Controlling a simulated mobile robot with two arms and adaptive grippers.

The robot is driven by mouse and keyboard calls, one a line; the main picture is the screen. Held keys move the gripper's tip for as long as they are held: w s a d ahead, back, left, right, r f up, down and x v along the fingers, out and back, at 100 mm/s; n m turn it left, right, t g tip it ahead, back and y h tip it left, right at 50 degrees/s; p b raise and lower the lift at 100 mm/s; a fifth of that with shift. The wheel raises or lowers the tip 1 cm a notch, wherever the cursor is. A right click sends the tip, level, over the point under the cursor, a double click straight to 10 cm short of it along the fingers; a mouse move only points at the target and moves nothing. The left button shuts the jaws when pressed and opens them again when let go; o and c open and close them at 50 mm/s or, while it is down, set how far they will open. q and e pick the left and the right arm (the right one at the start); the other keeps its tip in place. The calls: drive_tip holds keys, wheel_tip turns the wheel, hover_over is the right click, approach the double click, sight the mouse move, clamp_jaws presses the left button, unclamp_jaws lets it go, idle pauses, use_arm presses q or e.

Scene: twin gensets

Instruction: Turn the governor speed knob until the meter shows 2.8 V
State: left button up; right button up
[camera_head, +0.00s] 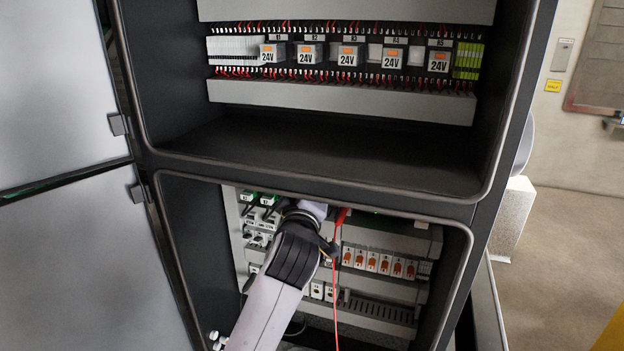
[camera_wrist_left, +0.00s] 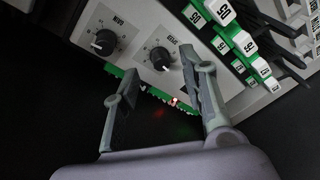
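In the left wrist view, a grey module with a green lower edge carries two black knobs with dial marks. No meter is in view. My right gripper is not in view.
Green and white terminals (camera_wrist_left: 240,40) sit close to the right finger. A red lead (camera_head: 334,285) hangs beside my arm in the lower bay. Orange-marked modules (camera_head: 378,263) stand to its right. The shelf (camera_head: 320,155) above is bare. An open door (camera_head: 85,245) stands at left.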

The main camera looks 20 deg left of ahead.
use_arm(q)
drive_tip(key=w, duration=0.3)
drive_tip(key=shift+a, duration=0.25)
clamp_jaws()
idle(0.4)
